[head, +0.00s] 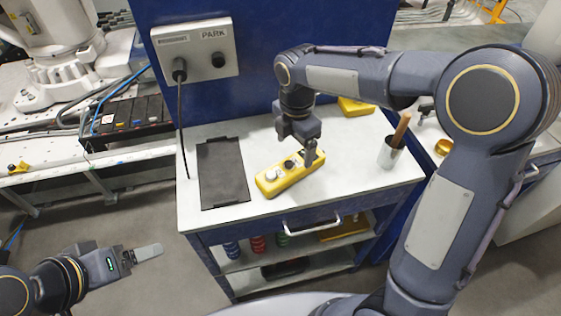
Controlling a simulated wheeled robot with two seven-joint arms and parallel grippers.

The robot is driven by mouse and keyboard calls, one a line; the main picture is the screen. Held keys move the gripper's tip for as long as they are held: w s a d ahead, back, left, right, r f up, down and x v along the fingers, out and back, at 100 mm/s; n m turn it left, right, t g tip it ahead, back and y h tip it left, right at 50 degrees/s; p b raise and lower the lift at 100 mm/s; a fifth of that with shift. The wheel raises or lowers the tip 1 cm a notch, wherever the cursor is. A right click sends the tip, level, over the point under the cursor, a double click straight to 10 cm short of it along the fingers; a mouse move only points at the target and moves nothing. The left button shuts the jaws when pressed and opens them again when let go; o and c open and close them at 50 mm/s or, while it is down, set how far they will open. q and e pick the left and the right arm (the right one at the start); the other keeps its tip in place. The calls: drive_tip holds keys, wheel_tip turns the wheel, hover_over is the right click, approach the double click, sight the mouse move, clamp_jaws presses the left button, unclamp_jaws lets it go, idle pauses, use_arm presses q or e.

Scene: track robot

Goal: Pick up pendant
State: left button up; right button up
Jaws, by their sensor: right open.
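The yellow pendant (272,184) lies on the white top of the workbench, with grey and dark controls on its upper face. My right gripper (309,158) reaches down over the pendant's right end, its jaws open. One finger shows at that end; the other finger is mostly hidden, and I cannot tell whether it touches the pendant. My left gripper (145,253) is low at the left, away from the bench; its fingers overlap in the view, so its opening is unclear.
A black mat (222,172) lies left of the pendant. A metal cup (391,153) with a wooden handle stands at the right. Another yellow object (355,107) lies at the back. A grey PARK box (195,52) with a hanging cable is on the blue panel.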

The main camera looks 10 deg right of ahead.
sight(292, 161)
wheel_tip(292, 161, down, 7)
drive_tip(key=shift+a+f+p, duration=0.15)
drive_tip(key=shift+f+p, duration=0.05)
drive_tip(key=shift+p, duration=0.1)
drive_tip(key=c, duration=1.4)
drive_tip(key=shift+c, duration=0.5)
drive_tip(key=shift+r, duration=0.15)
